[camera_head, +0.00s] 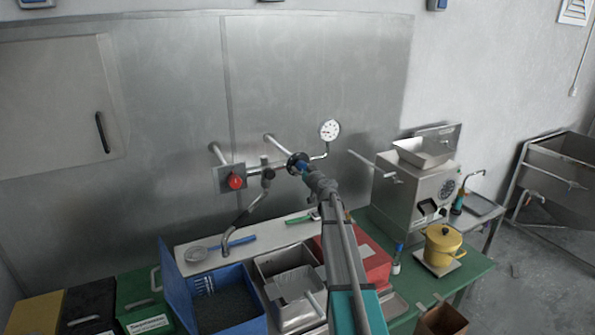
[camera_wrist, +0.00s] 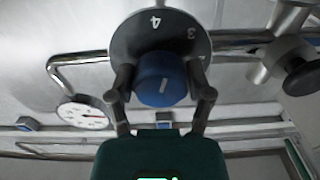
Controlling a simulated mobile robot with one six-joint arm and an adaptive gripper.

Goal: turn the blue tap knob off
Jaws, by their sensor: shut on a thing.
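The blue tap knob (camera_wrist: 161,80) sits at the centre of a round dark dial plate (camera_wrist: 160,36) in the wrist view. The numbers 4 and 3 show on the plate, and a pale line marks the knob's face. My gripper (camera_wrist: 160,84) is shut on the knob, with one finger on each side of it. In the head view my gripper (camera_head: 302,168) is at the dial plate (camera_head: 297,158) on the wall pipe, and mostly covers the knob.
A red button (camera_head: 235,182) on a metal box is left of the dial, and a pressure gauge (camera_head: 329,130) is to the right. A curved spout (camera_head: 245,210) hangs below. Blue bin (camera_head: 220,285), red box (camera_head: 372,262), grinder (camera_head: 415,190) and yellow pot (camera_head: 443,244) stand on the table.

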